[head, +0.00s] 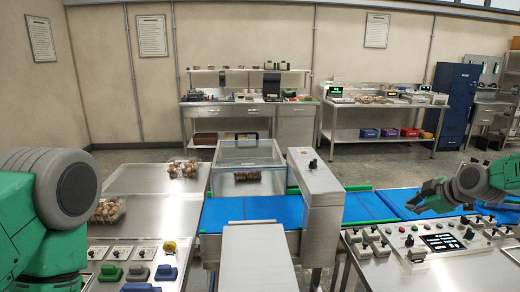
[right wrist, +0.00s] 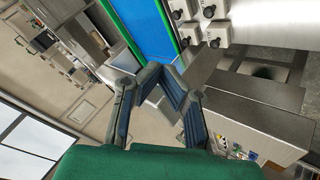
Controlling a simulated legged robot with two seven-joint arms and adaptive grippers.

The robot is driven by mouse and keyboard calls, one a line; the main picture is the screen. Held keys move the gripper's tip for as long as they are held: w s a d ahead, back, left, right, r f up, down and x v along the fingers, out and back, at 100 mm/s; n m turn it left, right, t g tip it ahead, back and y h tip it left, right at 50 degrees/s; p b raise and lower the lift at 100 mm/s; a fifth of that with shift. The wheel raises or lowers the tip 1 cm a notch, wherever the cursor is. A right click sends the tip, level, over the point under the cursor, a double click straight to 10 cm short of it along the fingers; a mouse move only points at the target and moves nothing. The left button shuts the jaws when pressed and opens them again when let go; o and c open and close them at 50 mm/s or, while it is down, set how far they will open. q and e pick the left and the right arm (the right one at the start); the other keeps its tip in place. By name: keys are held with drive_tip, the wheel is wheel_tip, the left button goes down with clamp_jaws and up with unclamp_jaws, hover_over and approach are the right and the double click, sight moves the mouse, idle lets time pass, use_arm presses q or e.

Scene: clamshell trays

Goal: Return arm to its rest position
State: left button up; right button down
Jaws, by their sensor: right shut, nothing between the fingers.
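My right gripper (head: 418,203) is above the right control panel, near the blue conveyor's right part. In the right wrist view its fingers (right wrist: 160,72) come together at the tips with nothing between them. Of my left arm only a green and grey part shows at the left edge; its gripper is out of view. A clear clamshell tray (head: 108,211) with brown round contents sits on the steel table beside my left arm, partly hidden by it. Another filled clamshell (head: 183,169) lies farther back. A third (head: 247,176) shows under the clear cover.
A blue conveyor belt (head: 252,209) runs across the middle, with a grey machine post (head: 316,177) over it. Control panels with buttons and knobs (head: 435,243) stand at the front right and left. Benches (head: 385,102) and a blue cabinet (head: 452,100) stand far back.

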drive_tip(key=s+a+f+m+g, duration=0.2)
drive_tip(key=s+a+f+m, duration=0.1)
drive_tip(key=s+a+f, duration=0.65)
drive_tip(key=s+a+f+m+g, duration=0.3)
drive_tip(key=s+a+f, duration=0.3)
drive_tip(key=s+f, duration=0.7)
drive_tip(key=s+d+f+m+g+h, duration=0.1)
drive_tip(key=s+f+m+g, duration=0.15)
drive_tip(key=s, duration=1.15)
drive_tip(key=s+d+f+m+g+h, duration=0.15)
drive_tip(key=s+m, duration=0.25)
drive_tip(key=s, duration=1)
use_arm(q)
wheel_tip(320, 180, down, 10)
drive_tip(key=b, duration=1)
drive_tip(key=shift+s, duration=0.15)
drive_tip(key=shift+d+r, duration=0.1)
drive_tip(key=shift+d, duration=0.05)
drive_tip(key=shift+c, duration=0.7)
use_arm(e)
wheel_tip(320, 180, down, 9)
drive_tip(key=w+a, duration=0.1)
drive_tip(key=shift+w+a+f+n+t, duration=0.25)
drive_tip(key=shift+w+n+t, duration=0.1)
drive_tip(key=shift+n+t, duration=0.1)
